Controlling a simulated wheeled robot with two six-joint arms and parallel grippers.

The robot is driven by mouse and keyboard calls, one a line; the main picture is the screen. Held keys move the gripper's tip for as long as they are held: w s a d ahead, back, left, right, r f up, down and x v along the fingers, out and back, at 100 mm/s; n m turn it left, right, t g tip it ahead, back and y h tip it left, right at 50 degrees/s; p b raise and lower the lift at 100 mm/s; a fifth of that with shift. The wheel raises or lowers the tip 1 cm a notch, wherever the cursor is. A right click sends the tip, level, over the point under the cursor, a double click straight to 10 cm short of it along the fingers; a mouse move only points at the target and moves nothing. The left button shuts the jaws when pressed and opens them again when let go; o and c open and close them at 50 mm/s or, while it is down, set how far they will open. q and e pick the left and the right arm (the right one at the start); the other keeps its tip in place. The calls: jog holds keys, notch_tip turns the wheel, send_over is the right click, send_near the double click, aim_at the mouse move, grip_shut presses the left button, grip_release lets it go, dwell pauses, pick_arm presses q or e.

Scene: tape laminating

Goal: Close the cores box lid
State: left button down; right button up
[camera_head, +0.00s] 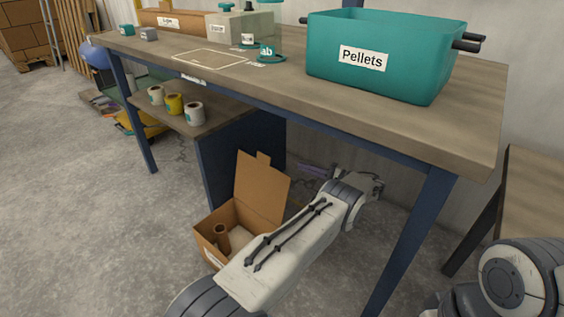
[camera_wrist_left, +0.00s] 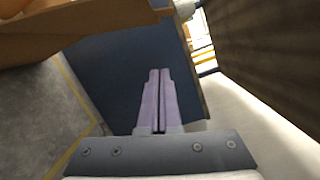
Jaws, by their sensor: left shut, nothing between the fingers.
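The cores box (camera_head: 212,243) is a cardboard box on the floor under the table, with a brown core tube (camera_head: 221,238) inside. Its lid (camera_head: 262,190) stands up open at the back, with a small tab on top. My left arm crosses in front of the box's right side. My left gripper (camera_head: 316,169) is behind and to the right of the lid, apart from it, its purple fingers pointing left. In the left wrist view the fingers (camera_wrist_left: 158,100) are shut together and empty. My right gripper is out of view.
A table (camera_head: 480,130) spans above, bearing a teal Pellets bin (camera_head: 330,85). A dark blue panel (camera_head: 235,165) stands behind the box and fills the middle of the left wrist view (camera_wrist_left: 115,75). Several tape rolls (camera_head: 175,104) sit on the lower shelf.

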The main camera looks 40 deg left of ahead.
pick_arm(q)
jog(key=s+a+r+b, duration=0.3)
jog(key=s+a, duration=0.2)
jog(key=a, duration=0.4)
jog(key=shift+s+a+r+n+y, duration=0.2)
jog(key=shift+a+r+n+y, duration=0.1)
jog(key=shift+a+n+y, duration=0.1)
dwell(0.4)
